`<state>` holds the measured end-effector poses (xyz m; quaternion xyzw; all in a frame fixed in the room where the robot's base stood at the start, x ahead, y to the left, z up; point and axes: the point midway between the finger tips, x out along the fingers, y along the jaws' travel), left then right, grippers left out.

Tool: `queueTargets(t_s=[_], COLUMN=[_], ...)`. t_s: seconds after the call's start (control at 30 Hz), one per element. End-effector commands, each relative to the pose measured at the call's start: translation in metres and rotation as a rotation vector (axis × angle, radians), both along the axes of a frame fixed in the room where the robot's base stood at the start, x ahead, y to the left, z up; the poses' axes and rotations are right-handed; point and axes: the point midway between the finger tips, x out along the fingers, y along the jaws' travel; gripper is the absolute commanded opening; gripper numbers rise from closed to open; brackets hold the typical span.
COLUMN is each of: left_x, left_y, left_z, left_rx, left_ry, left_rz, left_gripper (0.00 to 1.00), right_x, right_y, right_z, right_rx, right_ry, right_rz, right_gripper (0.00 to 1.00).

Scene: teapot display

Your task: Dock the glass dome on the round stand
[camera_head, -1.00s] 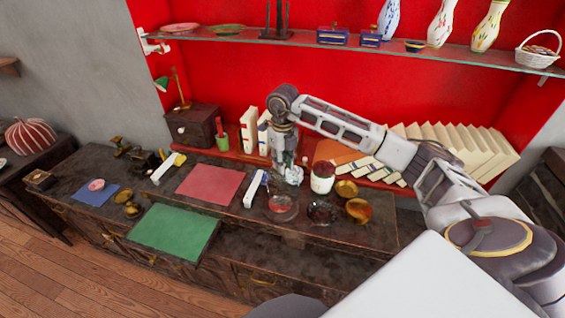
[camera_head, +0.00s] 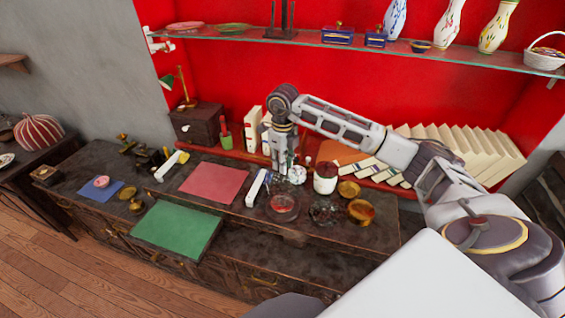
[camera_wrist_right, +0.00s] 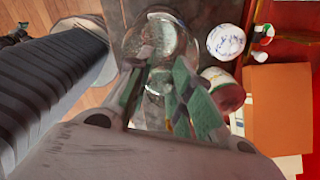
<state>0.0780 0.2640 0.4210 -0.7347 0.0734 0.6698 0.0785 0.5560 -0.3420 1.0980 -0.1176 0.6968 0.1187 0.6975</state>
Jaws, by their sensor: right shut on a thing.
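My right gripper (camera_head: 284,172) points down over the dark cabinet top, in front of the red wall. In the right wrist view its green-padded fingers (camera_wrist_right: 155,86) are shut on clear glass, which I take to be the glass dome (camera_wrist_right: 157,80). Its outline is hard to make out in the head view. Below the gripper is a round glass-rimmed piece with a reddish middle (camera_head: 282,208), probably the round stand. A round clear shape (camera_wrist_right: 160,40) shows beyond the fingertips in the wrist view. I cannot tell whether dome and stand touch. My left gripper is out of view.
Brass bowls (camera_head: 360,210) and dark glassware (camera_head: 324,212) lie to the right. A white bar (camera_head: 258,187) and red mat (camera_head: 213,183) lie left.

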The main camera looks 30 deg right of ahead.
Motion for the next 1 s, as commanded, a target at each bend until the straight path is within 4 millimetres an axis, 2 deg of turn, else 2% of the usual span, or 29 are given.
queueTargets(t_s=[0.53, 1.0], left_x=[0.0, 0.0], left_y=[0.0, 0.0], left_z=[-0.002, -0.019], left_rx=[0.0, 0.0], left_ry=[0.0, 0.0], left_rz=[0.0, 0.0], left_gripper=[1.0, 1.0], right_x=[0.0, 0.0], right_y=[0.0, 0.0], right_z=[-0.004, -0.034], right_rx=[0.0, 0.0], right_ry=[-0.001, 0.0], right_rz=[0.002, 0.002], right_gripper=[0.0, 0.0])
